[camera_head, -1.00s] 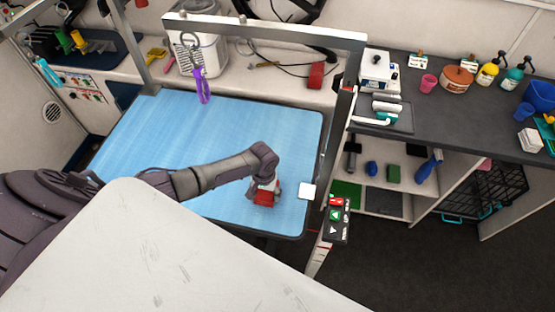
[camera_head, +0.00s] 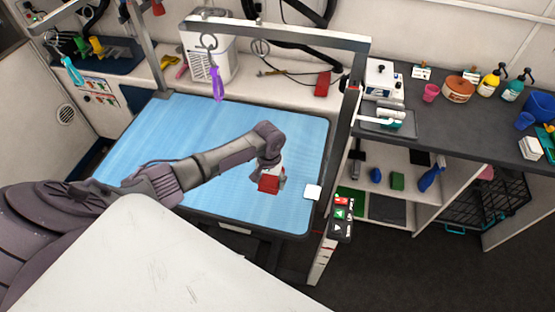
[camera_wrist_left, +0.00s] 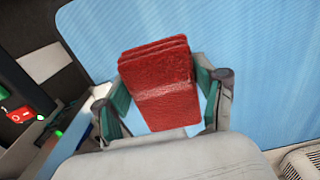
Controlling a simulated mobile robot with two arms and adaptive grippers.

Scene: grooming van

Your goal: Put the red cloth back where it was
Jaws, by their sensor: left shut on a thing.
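The red cloth (camera_head: 269,184) is a folded, layered bundle. My left gripper (camera_head: 270,176) is shut on it above the right part of the blue grooming table (camera_head: 200,135). In the left wrist view the cloth (camera_wrist_left: 160,85) sits between the two fingers (camera_wrist_left: 168,108), with blue table surface behind it. Whether it is clear of the table is hard to tell, but it appears raised. My right gripper is not in view.
A red item (camera_head: 323,83) stands on the back ledge.

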